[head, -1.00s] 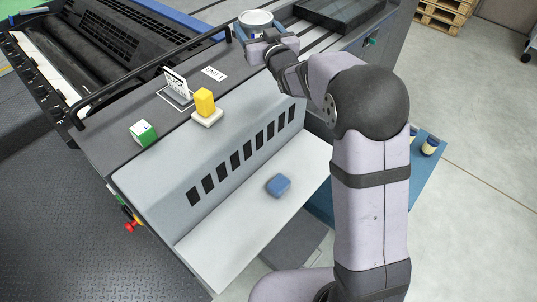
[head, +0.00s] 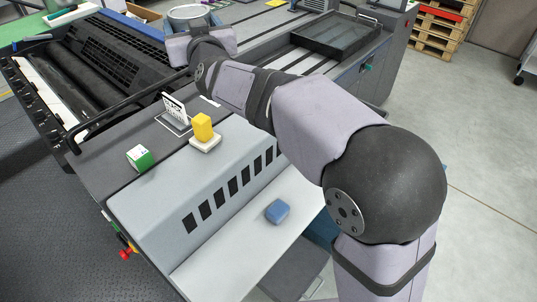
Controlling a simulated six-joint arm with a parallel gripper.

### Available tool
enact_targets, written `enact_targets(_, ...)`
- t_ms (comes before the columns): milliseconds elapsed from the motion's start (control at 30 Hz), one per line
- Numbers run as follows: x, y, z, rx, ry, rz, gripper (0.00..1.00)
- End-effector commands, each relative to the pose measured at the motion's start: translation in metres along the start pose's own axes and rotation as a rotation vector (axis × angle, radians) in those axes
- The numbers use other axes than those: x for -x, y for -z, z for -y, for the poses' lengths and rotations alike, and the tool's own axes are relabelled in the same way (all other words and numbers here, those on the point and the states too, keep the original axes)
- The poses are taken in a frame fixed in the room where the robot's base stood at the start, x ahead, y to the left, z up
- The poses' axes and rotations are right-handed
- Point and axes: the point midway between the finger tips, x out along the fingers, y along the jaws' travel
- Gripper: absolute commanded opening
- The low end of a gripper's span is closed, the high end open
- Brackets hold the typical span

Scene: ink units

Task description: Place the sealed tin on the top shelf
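My arm reaches from the lower right up to the top left, over the far side of the machine. Its wrist is at the top of the head view; the gripper's fingers do not show. A round pale-topped part with a grey-blue rim (head: 188,12) is at the wrist's end; I cannot tell whether it is part of my arm or a held thing. No tin shows clearly now. A blue surface (head: 322,226) shows in part behind my arm at the right. I cannot make out a top shelf.
The grey machine carries a yellow block on a pale base (head: 203,128), a green-and-white box (head: 139,157) and a small sign (head: 175,108). A blue block (head: 277,211) lies on the pale ledge (head: 225,262). A dark tray (head: 340,38) is at the back; pallets (head: 437,25) stand beyond.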

Motion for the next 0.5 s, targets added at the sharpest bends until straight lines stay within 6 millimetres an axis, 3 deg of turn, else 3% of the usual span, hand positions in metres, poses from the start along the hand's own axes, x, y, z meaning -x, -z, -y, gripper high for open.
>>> enact_targets(267, 0.032, 0.018, 0.033, -0.003, -0.055, -0.006, 0.29)
enact_targets(500, 0.087, 0.019, 0.065, 0.0, -0.19, 0.0, 0.29)
